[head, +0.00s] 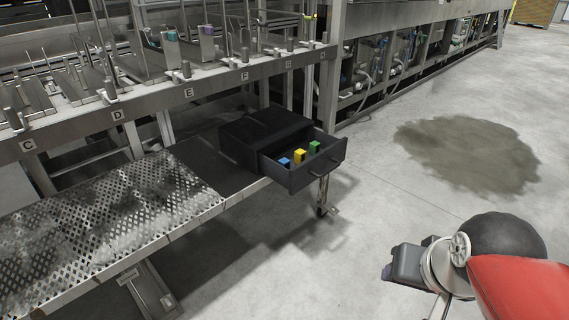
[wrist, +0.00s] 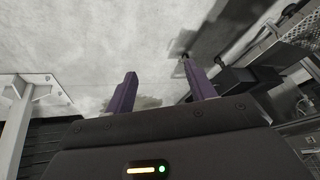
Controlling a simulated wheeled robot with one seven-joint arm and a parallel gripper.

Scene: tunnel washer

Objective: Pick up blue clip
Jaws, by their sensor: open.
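The blue clip (head: 284,161) lies in the open drawer (head: 317,168) of a black box, at the left of a row with a yellow clip (head: 299,155) and a green clip (head: 314,147). My gripper (head: 389,274) is at the lower right in the head view, out over the floor and well apart from the drawer. In the wrist view my gripper (wrist: 161,90) shows two purple fingers spread apart with nothing between them. The clips cannot be made out in the wrist view.
The black box (head: 262,130) stands at the end of a perforated metal bench (head: 110,215). A machine frame with lettered stations (head: 187,92) runs behind it. The concrete floor between the drawer and my arm is clear, with a dark wet patch (head: 468,153) farther right.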

